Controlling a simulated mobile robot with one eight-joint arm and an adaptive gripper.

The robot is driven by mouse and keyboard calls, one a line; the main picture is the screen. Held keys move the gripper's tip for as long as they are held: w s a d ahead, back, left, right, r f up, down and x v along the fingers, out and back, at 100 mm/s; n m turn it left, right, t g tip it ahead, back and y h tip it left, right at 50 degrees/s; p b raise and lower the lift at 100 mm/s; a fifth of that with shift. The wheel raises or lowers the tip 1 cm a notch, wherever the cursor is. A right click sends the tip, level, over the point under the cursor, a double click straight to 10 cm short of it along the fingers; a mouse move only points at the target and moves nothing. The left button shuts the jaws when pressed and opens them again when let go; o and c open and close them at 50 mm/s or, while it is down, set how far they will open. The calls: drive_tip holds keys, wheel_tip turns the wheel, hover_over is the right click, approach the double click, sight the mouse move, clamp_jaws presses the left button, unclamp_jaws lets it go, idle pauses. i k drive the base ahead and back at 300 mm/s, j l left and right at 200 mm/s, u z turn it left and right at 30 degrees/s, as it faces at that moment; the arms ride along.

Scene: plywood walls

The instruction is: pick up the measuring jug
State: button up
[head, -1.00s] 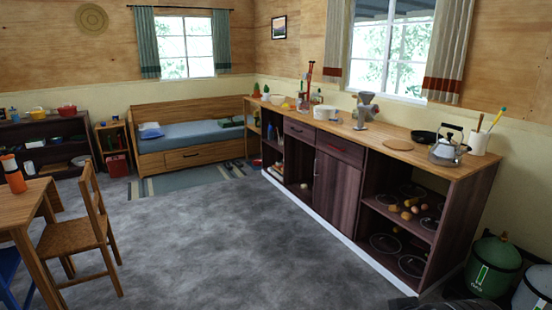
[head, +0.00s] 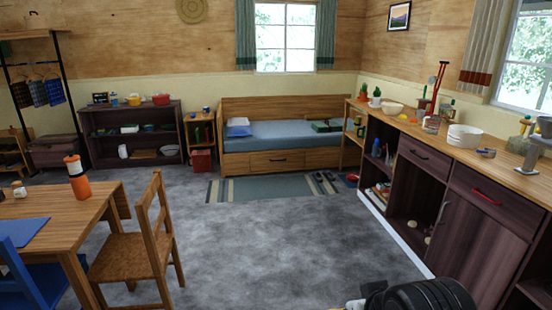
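I cannot make out the measuring jug for certain in the head view. Small vessels stand on the long counter (head: 500,165) at the right, among them a small pale container (head: 431,124) beside a red upright object, but they are too small to identify. More small items stand on the dark shelf unit (head: 100,107) at the back left. A black ribbed part of my arm shows at the bottom edge, right of the middle. The fingers of my gripper do not show.
A wooden chair (head: 152,240) and table (head: 65,210) stand at the left. A bed (head: 280,140) is at the back, with a striped rug (head: 255,190) before it. White bowls (head: 464,137) sit on the counter. The grey floor (head: 270,245) in the middle is clear.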

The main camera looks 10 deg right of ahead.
sight(434, 122)
drive_tip(key=i+z, duration=0.1)
drive_tip(key=i, duration=0.45)
drive_tip(key=i+j+z, duration=0.1)
drive_tip(key=i, duration=0.45)
drive_tip(key=i+j, duration=0.1)
drive_tip(key=i, duration=0.45)
drive_tip(key=i+j+z, duration=0.15)
drive_tip(key=i, duration=0.35)
